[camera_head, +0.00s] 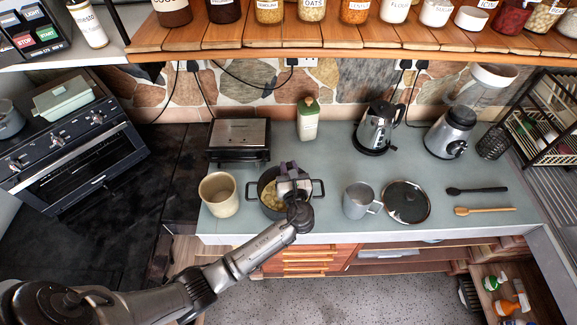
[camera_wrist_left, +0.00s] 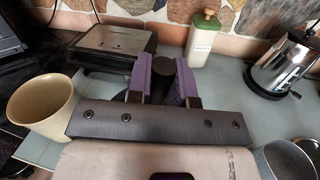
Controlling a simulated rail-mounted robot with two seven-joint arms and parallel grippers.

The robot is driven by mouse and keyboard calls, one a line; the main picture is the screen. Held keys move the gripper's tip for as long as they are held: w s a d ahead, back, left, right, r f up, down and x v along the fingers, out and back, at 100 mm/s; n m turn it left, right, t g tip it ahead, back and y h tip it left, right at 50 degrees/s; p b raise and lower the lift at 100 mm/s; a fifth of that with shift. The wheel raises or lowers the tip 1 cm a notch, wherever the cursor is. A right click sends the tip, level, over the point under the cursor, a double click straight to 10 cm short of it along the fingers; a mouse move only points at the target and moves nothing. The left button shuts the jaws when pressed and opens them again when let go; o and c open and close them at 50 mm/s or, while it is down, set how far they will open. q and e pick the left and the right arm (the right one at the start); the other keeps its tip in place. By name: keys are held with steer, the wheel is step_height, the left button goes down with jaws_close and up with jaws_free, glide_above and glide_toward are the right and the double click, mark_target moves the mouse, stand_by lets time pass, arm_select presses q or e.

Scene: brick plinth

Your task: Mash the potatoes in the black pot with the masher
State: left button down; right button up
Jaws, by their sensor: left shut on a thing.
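The black pot (camera_head: 266,209) stands on the grey-blue counter, with pale yellow potatoes (camera_head: 271,194) inside. My left gripper (camera_head: 291,178) is above the pot's right side and hides part of it. In the left wrist view, my left gripper (camera_wrist_left: 161,82) has its purple-padded fingers shut on a dark upright handle (camera_wrist_left: 166,74), which fits the masher. The masher's head is hidden, so I cannot tell whether it touches the potatoes. My right gripper is not in view.
A cream crock (camera_head: 219,196) stands close left of the pot. A grey mug (camera_head: 358,201) and a round lid (camera_head: 406,202) are to its right. A contact grill (camera_head: 239,140) and a green-topped bottle (camera_head: 308,119) stand behind. A shelf of jars (camera_head: 330,37) hangs above.

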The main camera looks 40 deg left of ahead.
mark_target(289, 163)
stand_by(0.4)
arm_select(q)
step_height(289, 163, up, 3)
steer(key=p, duration=0.3)
steer(key=shift+r+p, duration=0.55)
steer(key=shift+r, duration=0.4)
